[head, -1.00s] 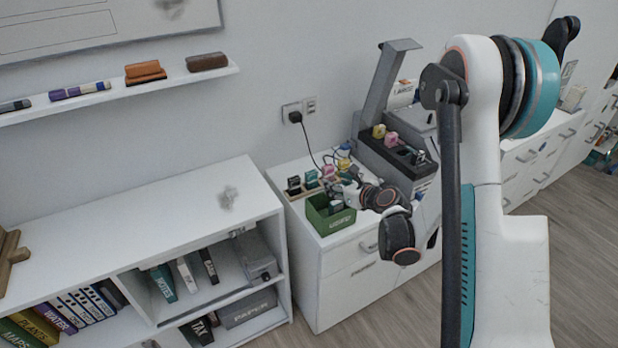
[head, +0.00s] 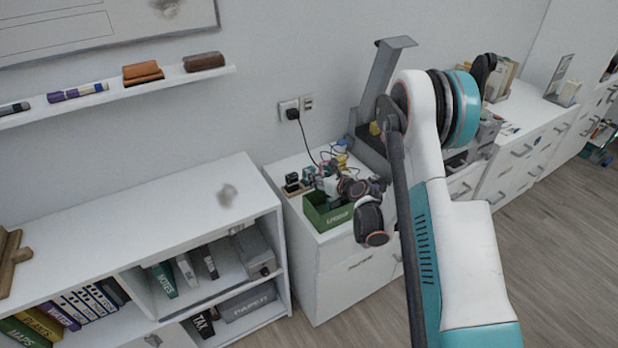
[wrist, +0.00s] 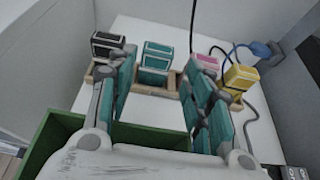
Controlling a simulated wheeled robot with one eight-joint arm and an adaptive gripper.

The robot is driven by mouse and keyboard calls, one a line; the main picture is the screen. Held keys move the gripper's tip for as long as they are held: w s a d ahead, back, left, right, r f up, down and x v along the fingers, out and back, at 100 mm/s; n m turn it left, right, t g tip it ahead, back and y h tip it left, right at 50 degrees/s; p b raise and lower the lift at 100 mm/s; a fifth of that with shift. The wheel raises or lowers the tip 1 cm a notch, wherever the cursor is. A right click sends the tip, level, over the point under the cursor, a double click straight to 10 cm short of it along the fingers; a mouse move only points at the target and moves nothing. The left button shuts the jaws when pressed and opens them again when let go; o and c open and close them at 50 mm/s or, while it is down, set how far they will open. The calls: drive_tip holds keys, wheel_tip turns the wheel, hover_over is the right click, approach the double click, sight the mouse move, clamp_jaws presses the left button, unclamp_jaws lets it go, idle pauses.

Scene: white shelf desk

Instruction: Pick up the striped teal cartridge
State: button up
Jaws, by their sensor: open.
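The striped teal cartridge (wrist: 156,56) stands in a wooden rack (wrist: 152,90) in the wrist view, with pale stripes across it. A black cartridge (wrist: 107,43) stands to its left; a pink one (wrist: 206,66) and a yellow one (wrist: 240,77) stand to its right. My gripper (wrist: 160,76) is open and empty, its fingers to the left and right of the teal cartridge in the picture. I cannot tell how far the fingertips are from it. In the head view my gripper (head: 330,183) is small, above the cabinet top near the rack.
A green bin (head: 325,213) stands at the cabinet's front, and its rim also shows low in the wrist view (wrist: 60,125). Blue and dark cables (wrist: 248,50) lie to the right of the rack. A grey stand (head: 385,80) rises behind. The low white shelf (head: 150,230) is left.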

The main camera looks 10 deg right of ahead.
drive_tip(key=b+x, duration=0.2)
drive_tip(key=x, duration=0.1)
drive_tip(key=shift+w+a+f, duration=0.25)
drive_tip(key=shift+f, duration=0.05)
drive_tip(key=shift+w+a+f, duration=0.1)
drive_tip(key=shift+w+a, duration=0.05)
drive_tip(key=shift+w, duration=0.4)
drive_tip(key=c, duration=0.8)
